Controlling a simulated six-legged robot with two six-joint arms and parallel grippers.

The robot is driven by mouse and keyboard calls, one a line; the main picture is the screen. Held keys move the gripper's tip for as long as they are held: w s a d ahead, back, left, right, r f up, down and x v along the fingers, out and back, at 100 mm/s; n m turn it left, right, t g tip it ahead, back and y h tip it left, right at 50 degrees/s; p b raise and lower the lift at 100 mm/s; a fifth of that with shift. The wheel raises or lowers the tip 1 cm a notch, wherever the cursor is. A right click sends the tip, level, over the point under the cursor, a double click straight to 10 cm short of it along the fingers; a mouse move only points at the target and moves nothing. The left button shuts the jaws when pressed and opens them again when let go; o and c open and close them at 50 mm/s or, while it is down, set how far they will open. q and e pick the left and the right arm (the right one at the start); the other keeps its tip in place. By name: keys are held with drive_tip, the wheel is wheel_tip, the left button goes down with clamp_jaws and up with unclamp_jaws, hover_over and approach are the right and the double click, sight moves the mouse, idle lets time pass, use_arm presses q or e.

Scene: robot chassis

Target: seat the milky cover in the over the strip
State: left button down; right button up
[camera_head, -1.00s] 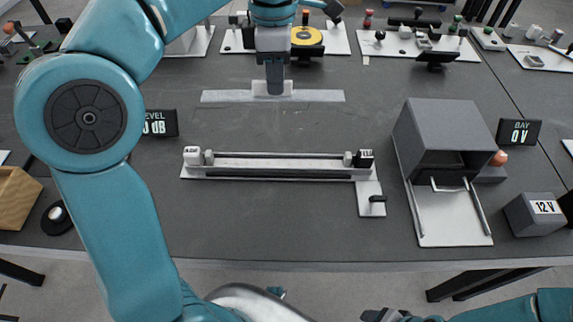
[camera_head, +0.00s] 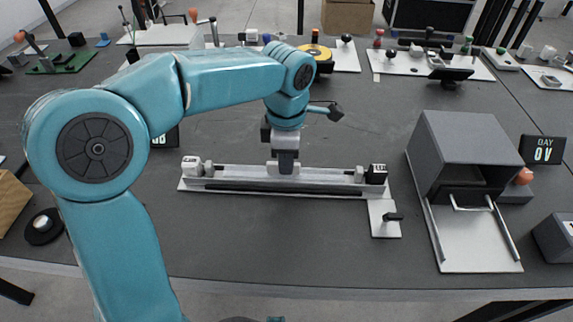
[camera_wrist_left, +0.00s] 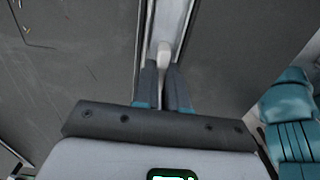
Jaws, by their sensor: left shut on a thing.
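The milky cover (camera_head: 325,174) is a long, pale, narrow bar lying lengthwise along the metal holder (camera_head: 384,222), between the white end block (camera_head: 192,167) and the dark end block (camera_head: 376,174). My left gripper (camera_head: 285,168) points down at the middle of the holder, shut on the cover's raised grip. In the left wrist view the pale grip (camera_wrist_left: 164,55) sits between the fingers (camera_wrist_left: 163,78). The strip is hidden under or behind the cover. I cannot tell whether the cover touches the holder or hangs just above it. My right gripper is not in view.
A grey box with an open front (camera_head: 465,150) and a pale plate stands to the right. A small black lever (camera_head: 393,217) sits on the holder's right foot. A dark round knob (camera_head: 43,227) is at the left. The table in front of the holder is clear.

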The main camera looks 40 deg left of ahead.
use_arm(q)
drive_tip(key=shift+f, duration=0.45)
drive_tip(key=shift+f, duration=0.15)
drive_tip(key=c, duration=1.2)
unclamp_jaws()
